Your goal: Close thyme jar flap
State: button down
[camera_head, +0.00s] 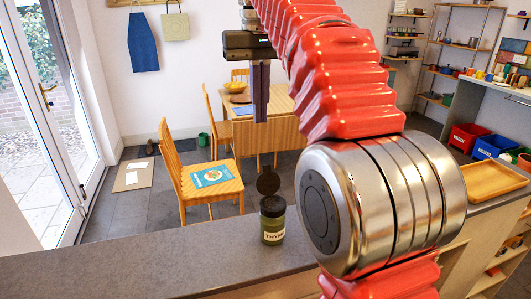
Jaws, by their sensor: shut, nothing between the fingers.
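The thyme jar (272,222) stands upright on the grey counter (150,262), near its far edge. It is green with a pale label reading "THYME". Its dark round flap (268,181) stands up, open, at the back of the jar's dark top. My gripper (261,119) points down, above and beyond the jar in the picture, apart from it. Its fingers are together with nothing between them. My red and silver arm fills the right middle of the view and hides part of the counter.
A wooden tray (492,181) lies on the counter at the right. The counter left of the jar is clear. Beyond it stand a wooden table (277,137) and a chair with a blue booklet (211,176). Red and blue bins (490,145) sit at the far right.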

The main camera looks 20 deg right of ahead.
aim_at(268, 180)
jog(key=shift+f, duration=0.1)
jog(key=s+f, duration=0.3)
jog(key=f, duration=0.5)
jog(key=shift+s+f, duration=0.3)
jog(key=shift+s, duration=0.05)
dwell(0.5)
